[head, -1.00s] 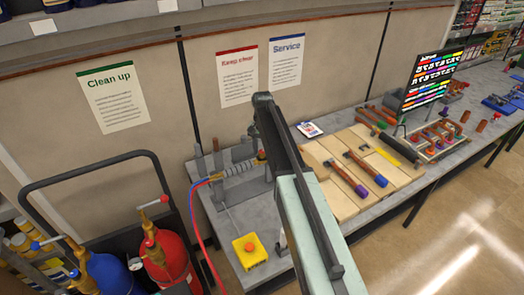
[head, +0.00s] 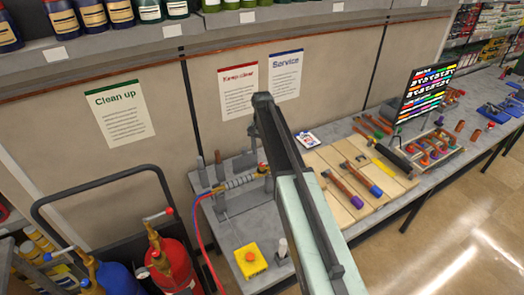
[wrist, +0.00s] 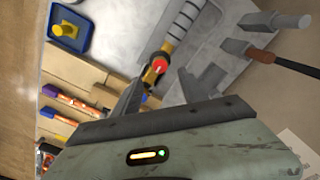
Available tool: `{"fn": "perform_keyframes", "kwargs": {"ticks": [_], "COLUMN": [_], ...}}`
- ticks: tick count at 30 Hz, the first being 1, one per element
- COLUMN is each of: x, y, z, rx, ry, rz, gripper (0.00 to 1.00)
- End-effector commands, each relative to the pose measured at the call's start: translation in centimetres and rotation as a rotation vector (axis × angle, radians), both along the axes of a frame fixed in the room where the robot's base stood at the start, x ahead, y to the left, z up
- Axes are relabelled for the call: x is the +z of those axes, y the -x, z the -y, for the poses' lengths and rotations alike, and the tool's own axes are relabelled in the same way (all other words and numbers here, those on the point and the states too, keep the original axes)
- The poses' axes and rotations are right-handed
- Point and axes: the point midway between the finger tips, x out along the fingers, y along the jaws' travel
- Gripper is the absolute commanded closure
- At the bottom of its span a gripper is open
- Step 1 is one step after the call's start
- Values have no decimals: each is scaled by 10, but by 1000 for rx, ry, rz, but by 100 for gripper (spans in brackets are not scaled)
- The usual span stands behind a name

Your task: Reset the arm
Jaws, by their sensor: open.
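In the head view my arm (head: 300,195) reaches up across the workbench, with its elbow high in front of the wall. My gripper's fingers cannot be made out there. In the wrist view my gripper (wrist: 165,88) is open, with its two dark fingers spread apart. A yellow fitting with a red end (wrist: 156,68) shows between and beyond the fingers. I cannot tell whether they touch it. It belongs to a ribbed grey and yellow hose piece (wrist: 182,22), which also lies on the left of the bench in the head view (head: 243,181).
A yellow box with an orange button (head: 250,260) sits at the bench's front left. Red (head: 172,268) and blue gas cylinders stand on a cart at left. Wooden boards (head: 340,200) carry several tools. Open floor (head: 455,235) lies at lower right.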

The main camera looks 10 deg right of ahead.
Motion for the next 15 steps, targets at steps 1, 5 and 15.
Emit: {"fn": "perform_keyframes", "kwargs": {"ticks": [1, 5, 15], "x": [1, -1, -29], "y": [0, 0, 26], "z": [0, 0, 0], "rx": [0, 0, 33], "ry": [0, 0, 0], "rz": [0, 0, 0], "gripper": [50, 50, 50]}}
